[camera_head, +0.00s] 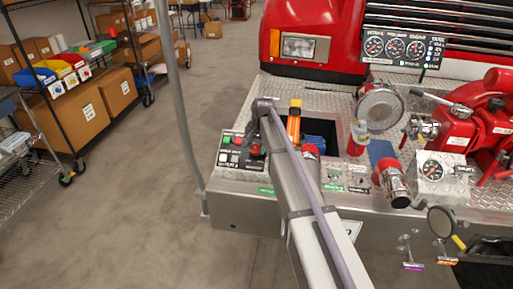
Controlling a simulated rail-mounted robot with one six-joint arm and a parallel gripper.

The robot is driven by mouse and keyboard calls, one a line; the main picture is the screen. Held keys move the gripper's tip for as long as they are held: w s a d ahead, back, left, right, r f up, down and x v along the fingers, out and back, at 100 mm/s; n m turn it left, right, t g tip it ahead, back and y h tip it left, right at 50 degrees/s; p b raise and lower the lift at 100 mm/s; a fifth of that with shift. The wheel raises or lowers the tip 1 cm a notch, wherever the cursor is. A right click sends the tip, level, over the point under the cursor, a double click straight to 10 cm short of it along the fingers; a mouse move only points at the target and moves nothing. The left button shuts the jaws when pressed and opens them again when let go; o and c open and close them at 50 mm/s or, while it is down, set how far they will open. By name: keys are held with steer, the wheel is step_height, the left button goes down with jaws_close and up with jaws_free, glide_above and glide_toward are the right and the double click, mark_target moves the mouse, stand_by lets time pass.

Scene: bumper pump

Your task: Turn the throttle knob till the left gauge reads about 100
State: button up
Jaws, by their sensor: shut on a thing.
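My gripper (254,138) points down at the panel's right part, at the tip of my long grey arm. It is shut on what appears to be the throttle knob, which the fingers and arm mostly hide. The gauge board (403,50) stands at the back right with three round dials. The left gauge (374,46) has a white needle, too small here to read.
Right of my arm stand an orange-topped item (294,121), a round lamp-like disc (380,108), a capped outlet (391,183) and a red pump (475,125). A grey pole (181,100) rises left of the bumper. Shelves with boxes (88,107) stand far left; floor between is clear.

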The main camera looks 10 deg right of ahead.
steer(key=c, duration=0.3)
steer(key=shift+s+d+f+m+t+y+b, duration=0.15)
steer(key=shift+m+t+y+b, duration=0.3)
steer(key=shift+m, duration=0.75)
steer(key=shift+m+t+y, duration=0.25)
steer(key=shift+m, duration=0.65)
steer(key=o, duration=0.9)
steer(key=shift+r, duration=0.2)
steer(key=p+v, duration=1)
steer(key=shift+s+r, duration=0.15)
steer(key=shift+r, duration=0.1)
